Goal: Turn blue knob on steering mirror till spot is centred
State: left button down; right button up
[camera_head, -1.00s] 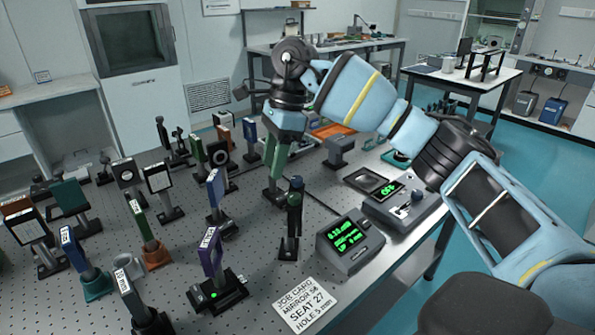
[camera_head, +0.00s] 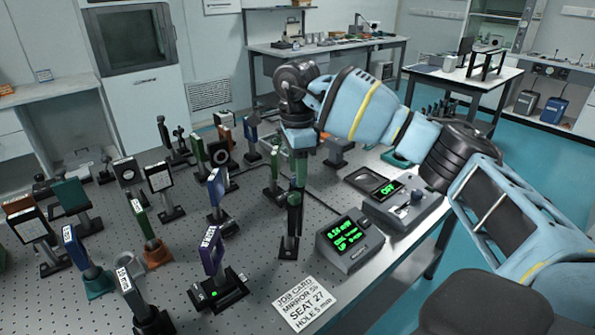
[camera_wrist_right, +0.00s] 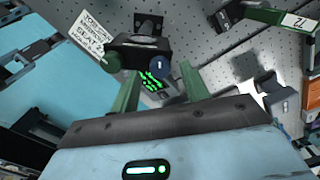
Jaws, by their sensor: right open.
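The steering mirror (camera_head: 289,243) stands on a dark post and base left of the meter box. In the right wrist view its mount shows from above with a blue knob (camera_wrist_right: 160,68) and a green knob (camera_wrist_right: 112,62). My right gripper (camera_head: 297,187) points down over the mount with its green fingers apart. In the wrist view the fingers (camera_wrist_right: 158,78) stand either side of the blue knob, with no clear contact. In the head view the fingers hide the blue knob. No light spot is clearly visible. My left gripper is out of view.
A meter box (camera_head: 350,241) with green digits and a controller box (camera_head: 403,207) stand to the right. A job card (camera_head: 305,303) lies in front. A purple-framed mount (camera_head: 212,252) and several other mounts crowd the perforated table (camera_head: 180,255) to the left.

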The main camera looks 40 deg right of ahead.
jog(key=shift+f, duration=0.65)
jog(key=c, duration=1)
jog(key=shift+r+m+p, duration=0.25)
jog(key=shift+m+p, duration=0.35)
jog(key=shift+m, duration=0.1)
jog(key=shift+m+p, duration=0.65)
jog(key=shift+m, duration=0.45)
jog(key=shift+m+p, duration=0.55)
jog(key=shift+m, duration=0.65)
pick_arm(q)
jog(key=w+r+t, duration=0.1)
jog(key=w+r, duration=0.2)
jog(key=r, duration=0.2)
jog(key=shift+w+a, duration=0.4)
pick_arm(e)
jog(key=shift+f+m, duration=0.15)
jog(key=shift+m, duration=0.35)
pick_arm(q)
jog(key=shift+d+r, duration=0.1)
